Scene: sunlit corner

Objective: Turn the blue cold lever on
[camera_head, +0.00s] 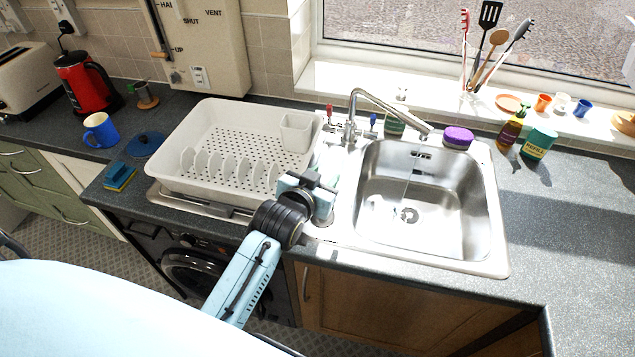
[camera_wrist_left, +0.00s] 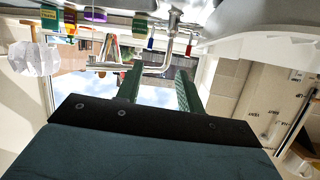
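The mixer tap (camera_head: 350,125) stands behind the steel sink, its long spout angled out over the bowl. Its blue cold lever (camera_head: 373,121) is on the right and its red lever (camera_head: 330,111) on the left. My left gripper (camera_head: 326,172) is over the strip between dish rack and sink, in front of the tap and apart from both levers. In the left wrist view, which is upside down, the two green fingers (camera_wrist_left: 159,84) are spread with nothing between them. The blue lever (camera_wrist_left: 150,43) and red lever (camera_wrist_left: 188,49) show beyond the fingertips. My right gripper is not in view.
A white dish rack (camera_head: 180,150) stands left of the tap. The sink bowl (camera_head: 410,215) is empty. Bottles (camera_head: 511,128) stand to the right. The right counter is mostly clear.

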